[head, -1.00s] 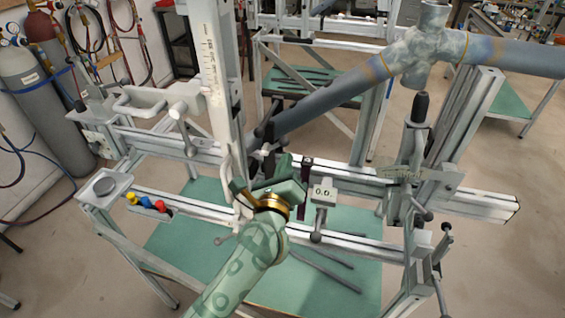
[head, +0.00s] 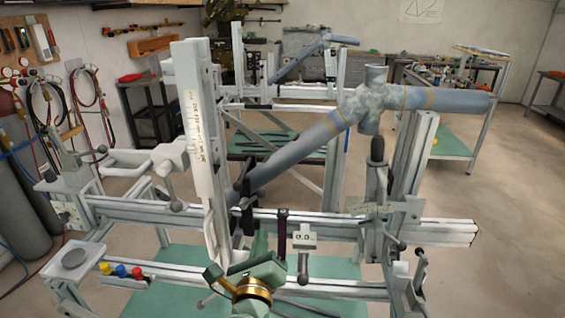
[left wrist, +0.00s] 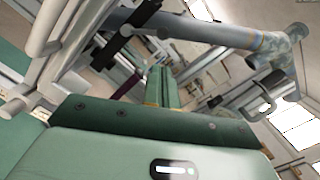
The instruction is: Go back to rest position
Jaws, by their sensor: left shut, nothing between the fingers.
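My left gripper (head: 258,246) is low in the middle of the head view, in front of the frame jig's rails. In the left wrist view its green fingers (left wrist: 161,88) lie together, shut and empty. The jig (head: 330,221) of grey metal rails stands across the head view. A blue-grey bicycle frame (head: 305,148) is mounted in it, its tubes slanting up to a mottled joint. The frame tube also shows in the left wrist view (left wrist: 205,30), beyond the fingers. My right gripper is not in view.
A white upright post with a scale (head: 197,130) rises just behind the left gripper. A clamp arm (head: 140,160) reaches in at the left. A small 0.0 gauge (head: 304,237) sits right of the gripper. Gas cylinders (head: 30,200) stand far left. Open floor (head: 500,200) lies to the right.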

